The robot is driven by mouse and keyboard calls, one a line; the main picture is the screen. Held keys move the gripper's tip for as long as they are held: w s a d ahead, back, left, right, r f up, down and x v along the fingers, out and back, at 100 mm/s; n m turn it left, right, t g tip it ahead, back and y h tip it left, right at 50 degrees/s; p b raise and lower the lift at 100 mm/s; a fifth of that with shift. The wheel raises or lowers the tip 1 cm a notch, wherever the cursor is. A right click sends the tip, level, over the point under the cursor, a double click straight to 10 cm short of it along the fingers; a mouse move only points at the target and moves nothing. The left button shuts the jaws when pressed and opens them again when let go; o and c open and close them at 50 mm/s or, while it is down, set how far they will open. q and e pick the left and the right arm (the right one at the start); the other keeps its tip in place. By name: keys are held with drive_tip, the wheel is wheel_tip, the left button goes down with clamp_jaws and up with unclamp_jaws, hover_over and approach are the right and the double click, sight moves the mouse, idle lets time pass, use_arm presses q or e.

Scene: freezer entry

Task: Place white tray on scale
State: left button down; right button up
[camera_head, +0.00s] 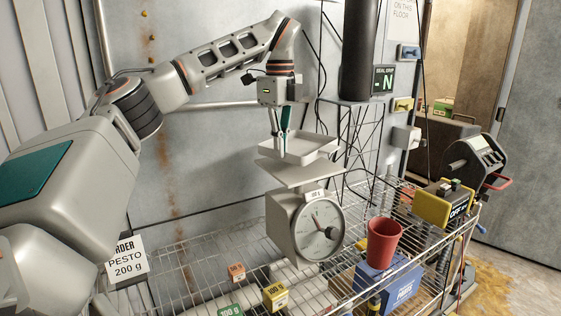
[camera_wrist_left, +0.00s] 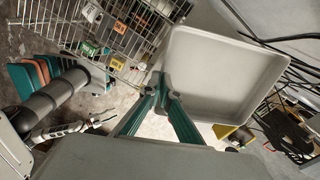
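A shallow white tray (camera_head: 318,146) is over the flat top plate (camera_head: 282,172) of a grey dial scale (camera_head: 284,222). I cannot tell whether the tray touches the plate or hangs just above it. My left gripper (camera_head: 280,147) points down at the tray's left side. In the left wrist view, its teal fingers (camera_wrist_left: 165,92) close together on the rim of the tray (camera_wrist_left: 222,75), which looks empty.
The scale stands on a wire rack (camera_head: 200,262). Orange, yellow and green small blocks (camera_head: 275,295) lie in front of it. A red cup (camera_head: 384,242) stands on a blue box (camera_head: 400,284) at its right. A dark cylinder (camera_head: 358,50) rises behind.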

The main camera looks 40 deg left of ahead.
sight(281, 160)
use_arm(q)
wheel_tip(281, 160, down, 4)
drive_tip(key=shift+r, duration=0.1)
use_arm(e)
drive_tip(key=shift+d, duration=0.25)
use_arm(q)
drive_tip(key=c, duration=2.3)
unclamp_jaws()
drive_tip(key=shift+f, duration=0.2)
use_arm(e)
drive_tip(key=shift+a, duration=0.1)
use_arm(q)
drive_tip(key=shift+r, duration=0.35)
wheel_tip(281, 160, up, 12)
drive_tip(key=shift+s+f, duration=0.1)
drive_tip(key=shift+f, duration=0.1)
